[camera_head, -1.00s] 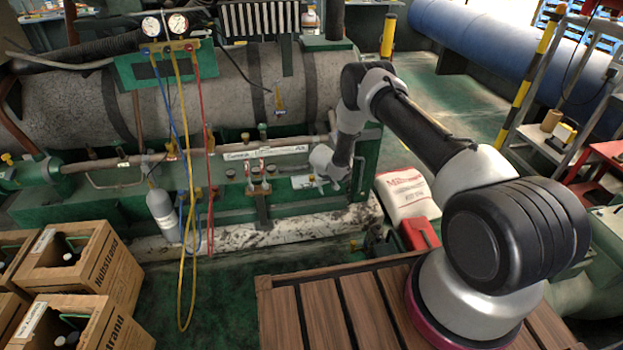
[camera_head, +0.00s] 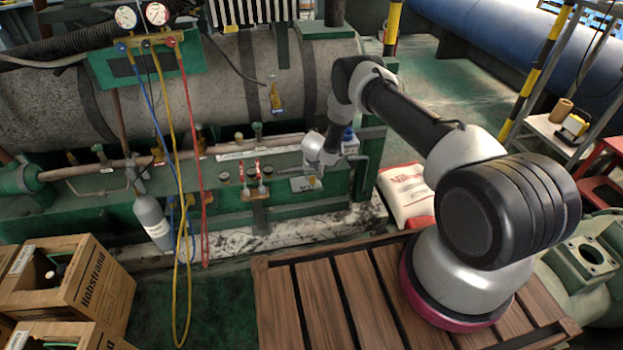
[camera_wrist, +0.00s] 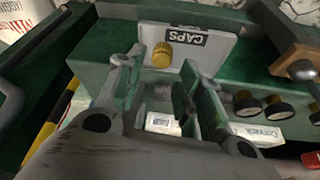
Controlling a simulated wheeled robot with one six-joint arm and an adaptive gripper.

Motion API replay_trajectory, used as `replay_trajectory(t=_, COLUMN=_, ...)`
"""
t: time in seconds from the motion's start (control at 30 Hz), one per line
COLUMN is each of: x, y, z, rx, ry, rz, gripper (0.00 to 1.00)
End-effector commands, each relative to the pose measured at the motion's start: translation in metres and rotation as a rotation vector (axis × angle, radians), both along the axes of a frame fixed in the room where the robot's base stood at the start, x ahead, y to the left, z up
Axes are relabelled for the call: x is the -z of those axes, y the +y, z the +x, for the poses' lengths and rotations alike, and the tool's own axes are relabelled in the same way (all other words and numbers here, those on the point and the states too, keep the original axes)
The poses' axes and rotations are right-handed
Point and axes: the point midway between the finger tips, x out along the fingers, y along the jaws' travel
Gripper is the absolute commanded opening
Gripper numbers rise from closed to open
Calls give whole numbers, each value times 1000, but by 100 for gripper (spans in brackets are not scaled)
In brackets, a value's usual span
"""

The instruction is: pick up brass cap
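The brass cap (camera_wrist: 162,55) sits on a light grey tray marked CAPS (camera_wrist: 215,50) in the wrist view. My gripper (camera_wrist: 164,66) is open, with one finger on each side of the cap in that picture. I cannot tell whether the fingertips touch it or are still above it. In the head view my gripper (camera_head: 313,172) points down over the small grey tray (camera_head: 300,185) on the green frame's ledge. The cap is too small to make out clearly there.
Red-handled valves (camera_head: 257,175) stand left of the tray. Hoses (camera_head: 178,200) hang from the gauge manifold (camera_head: 145,55). Cardboard boxes (camera_head: 95,285) sit lower left.

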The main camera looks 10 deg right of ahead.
Motion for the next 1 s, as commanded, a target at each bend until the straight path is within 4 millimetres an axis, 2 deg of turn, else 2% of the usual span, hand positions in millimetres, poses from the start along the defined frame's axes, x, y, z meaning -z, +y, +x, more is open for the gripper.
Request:
replay_trajectory(t=0.6, x=48, y=-1, z=24, rx=0, ry=-1, rz=0, gripper=37)
replay_trajectory(t=0.97, x=51, y=-2, z=26, rx=0, ry=-1, rz=1, gripper=37)
replay_trajectory(t=1.0, x=51, y=-2, z=26, rx=0, ry=-1, rz=1, gripper=30)
